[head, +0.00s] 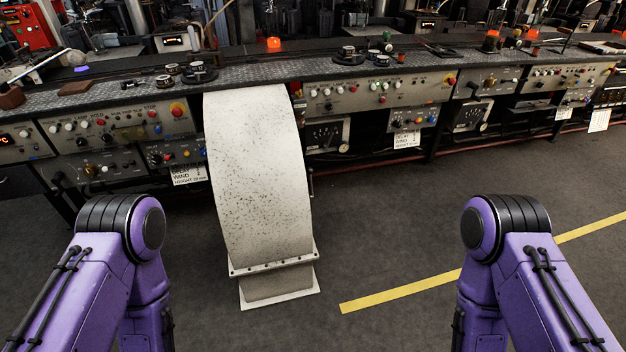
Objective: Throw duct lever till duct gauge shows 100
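A pale, dark-speckled curved duct (258,175) stands in the middle, running from the bench edge down to a flanged foot on the floor. I cannot pick out for sure which part is the duct lever. A thin pale rod (216,22) slants up behind the bench top above the duct. Another light rod (36,67) slants over the bench at the far left. No gauge that I can read as the duct gauge shows. My two purple arms are bent at the lower left and lower right; both grippers are out of view.
A long bench (400,72) with control panels, knobs and buttons runs across the back. Paper tags (188,175) hang from it. The dark floor (385,210) right of the duct is clear, with a yellow line (400,291).

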